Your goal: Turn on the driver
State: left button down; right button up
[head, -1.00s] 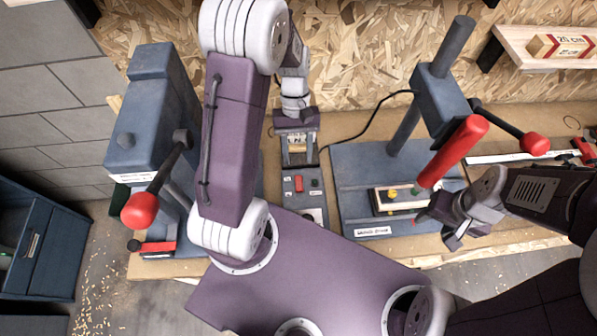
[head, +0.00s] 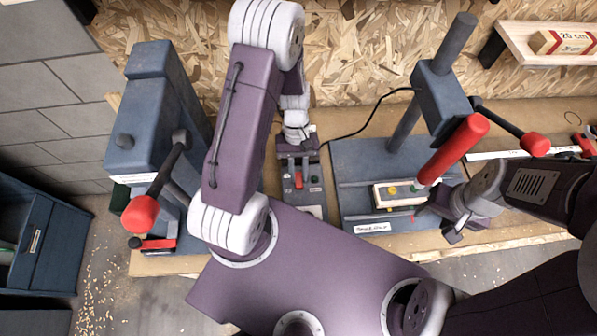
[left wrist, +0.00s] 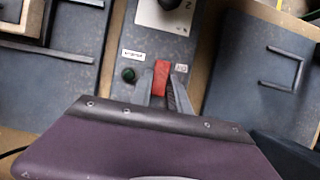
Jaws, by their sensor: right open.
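A grey control box (head: 311,197) stands between two blue machines, with a red switch (head: 298,180) and a dark green button (head: 315,179). My left gripper (head: 297,163) is at the far end of this box. In the left wrist view its two narrow fingertips (left wrist: 169,90) are at the near end of the red switch (left wrist: 162,76), with a small gap between them; I cannot tell if they touch it. The green light or button (left wrist: 128,74) is left of them. My right gripper (head: 437,220) is open, beside the right machine's base.
The right blue machine (head: 360,160) has a red-handled lever and holds a pale block (head: 399,194) on its base. The left blue machine (head: 150,100) has a red-knobbed lever. A cable runs along the chipboard wall. A blue cabinet (head: 50,245) stands at lower left.

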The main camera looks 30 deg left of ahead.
pick_arm(q)
jog(key=shift+r+p, duration=0.1)
jog(key=shift+p, duration=0.2)
jog(key=shift+w+g+h, duration=0.15)
jog(key=shift+g+h, duration=0.15)
jog(key=shift+g, duration=0.1)
jog(key=shift+w+a+g, duration=0.15)
jog(key=shift+g, duration=0.15)
jog(key=c, duration=1.2)
grip_release()
jog(key=shift+c, duration=0.2)
